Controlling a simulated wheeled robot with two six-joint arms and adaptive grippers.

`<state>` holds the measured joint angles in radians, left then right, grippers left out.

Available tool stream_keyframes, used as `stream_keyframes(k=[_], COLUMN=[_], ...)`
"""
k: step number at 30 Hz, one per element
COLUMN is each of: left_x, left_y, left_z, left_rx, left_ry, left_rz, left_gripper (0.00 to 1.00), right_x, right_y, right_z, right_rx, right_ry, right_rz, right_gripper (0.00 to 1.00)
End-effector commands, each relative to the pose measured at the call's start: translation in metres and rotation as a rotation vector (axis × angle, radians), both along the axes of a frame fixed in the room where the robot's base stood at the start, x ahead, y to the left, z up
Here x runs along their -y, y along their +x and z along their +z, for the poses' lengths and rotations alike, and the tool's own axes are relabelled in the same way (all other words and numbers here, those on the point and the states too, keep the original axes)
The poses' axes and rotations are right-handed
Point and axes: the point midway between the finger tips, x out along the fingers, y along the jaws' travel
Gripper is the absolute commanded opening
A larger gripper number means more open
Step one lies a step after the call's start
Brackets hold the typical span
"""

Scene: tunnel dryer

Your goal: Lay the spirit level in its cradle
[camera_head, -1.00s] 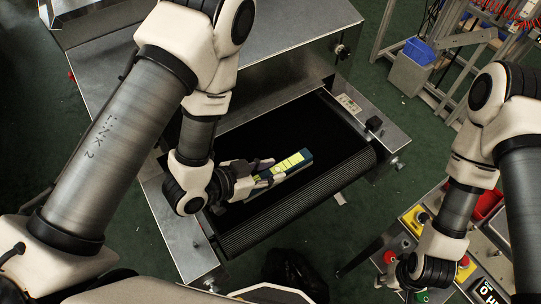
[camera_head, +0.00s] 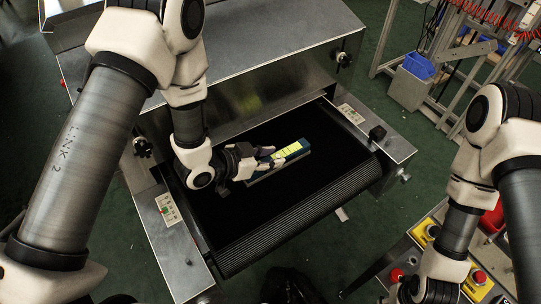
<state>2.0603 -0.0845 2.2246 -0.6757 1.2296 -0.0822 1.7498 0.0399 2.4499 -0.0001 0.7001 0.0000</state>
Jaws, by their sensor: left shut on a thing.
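The spirit level (camera_head: 291,150) is a short bar with a bright yellow-green face and dark blue ends. It is above the black belt at the mouth of the dryer. My left gripper (camera_head: 266,160) is shut on its left part, and the fingers hide that end. A thin grey strip (camera_head: 282,168) runs along the level's near lower side. It may be the cradle, and I cannot tell whether the level touches it. My right arm's wrist shows at the bottom right, but its fingers are out of view.
The belt (camera_head: 310,205) is bare around the level. Metal side rails (camera_head: 172,226) flank it, with a black knob (camera_head: 377,133) on the right one. The steel dryer housing (camera_head: 275,45) stands behind. A control panel with buttons (camera_head: 479,277) is at the lower right.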

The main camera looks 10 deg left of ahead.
Motion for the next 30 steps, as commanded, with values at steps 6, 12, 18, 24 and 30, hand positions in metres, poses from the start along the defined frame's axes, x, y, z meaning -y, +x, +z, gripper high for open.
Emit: stream_keyframes(k=[6, 12, 18, 24, 30], left_x=[0.0, 0.0, -0.003, -0.03, -0.058], left_y=[0.0, 0.0, -0.003, -0.028, -0.058], left_z=[-0.002, -0.002, 0.002, 0.022, 0.046], left_rx=[0.0, 0.0, 0.0, -0.001, 0.001], left_ry=[0.0, 0.0, 0.0, -0.005, -0.008], left_rz=[0.0, 0.0, 0.001, 0.009, 0.005], left_gripper=[0.58, 0.58, 0.58, 0.58, 0.58], right_x=[0.0, 0.0, 0.0, 0.0, 0.0], right_y=[0.0, 0.0, 0.0, 0.0, 0.0], right_z=[-0.002, -0.002, -0.001, -0.005, -0.007], right_rx=[0.0, 0.0, 0.0, 0.0, 0.0], right_ry=[0.0, 0.0, 0.0, 0.0, 0.0], right_rz=[0.0, 0.0, 0.0, 0.0, 0.0], right_gripper=[0.38, 0.38, 0.38, 0.38, 0.38])
